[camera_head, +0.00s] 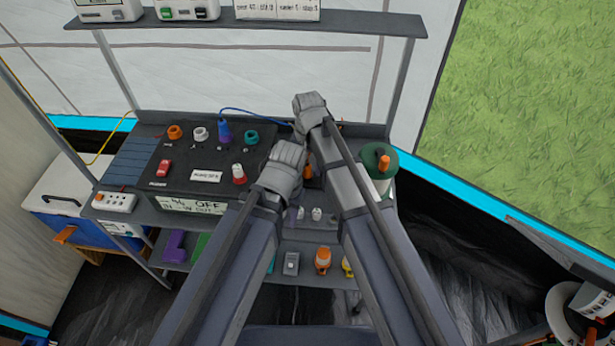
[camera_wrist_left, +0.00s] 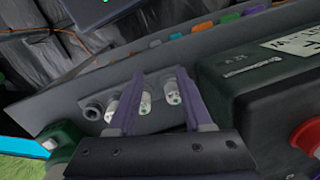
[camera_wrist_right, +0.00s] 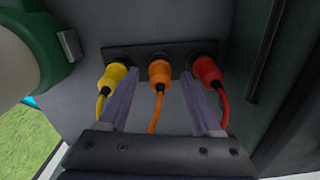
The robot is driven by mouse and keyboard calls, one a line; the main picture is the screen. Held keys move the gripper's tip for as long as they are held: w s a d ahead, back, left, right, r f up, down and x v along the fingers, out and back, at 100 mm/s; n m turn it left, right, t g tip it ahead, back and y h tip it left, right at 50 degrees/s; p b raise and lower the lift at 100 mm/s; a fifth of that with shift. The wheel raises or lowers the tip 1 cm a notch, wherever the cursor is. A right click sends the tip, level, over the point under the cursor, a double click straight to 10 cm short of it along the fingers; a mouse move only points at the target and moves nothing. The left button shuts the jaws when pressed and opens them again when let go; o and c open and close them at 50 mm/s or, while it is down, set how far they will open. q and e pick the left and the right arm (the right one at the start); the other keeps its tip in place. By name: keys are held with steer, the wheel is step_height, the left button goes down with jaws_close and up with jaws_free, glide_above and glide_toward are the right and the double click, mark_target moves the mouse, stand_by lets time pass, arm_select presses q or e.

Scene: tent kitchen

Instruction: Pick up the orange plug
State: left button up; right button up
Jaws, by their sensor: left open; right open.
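The orange plug (camera_wrist_right: 159,72) sits in the middle of a dark socket strip (camera_wrist_right: 138,53) in the right wrist view, its orange cord hanging toward me. A yellow plug (camera_wrist_right: 113,75) is to its left and a red plug (camera_wrist_right: 207,70) to its right. My right gripper (camera_wrist_right: 158,78) is open, its fingers on either side of the orange plug in the picture; contact is not clear. My left gripper (camera_wrist_left: 160,74) is open in front of small white connectors (camera_wrist_left: 145,102). The head view shows both gripper bodies, right (camera_head: 310,108) and left (camera_head: 285,168), with fingertips hidden.
A black control panel (camera_head: 178,182) with knobs and a blue-corded plug (camera_head: 224,132) stands on the grey bench left of my grippers. A green spool (camera_head: 379,165) stands at the right. An upper shelf (camera_head: 250,26) crosses above. Lower shelves hold small parts.

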steer(key=shift+f, duration=0.15)
jaws_close()
stand_by(0.4)
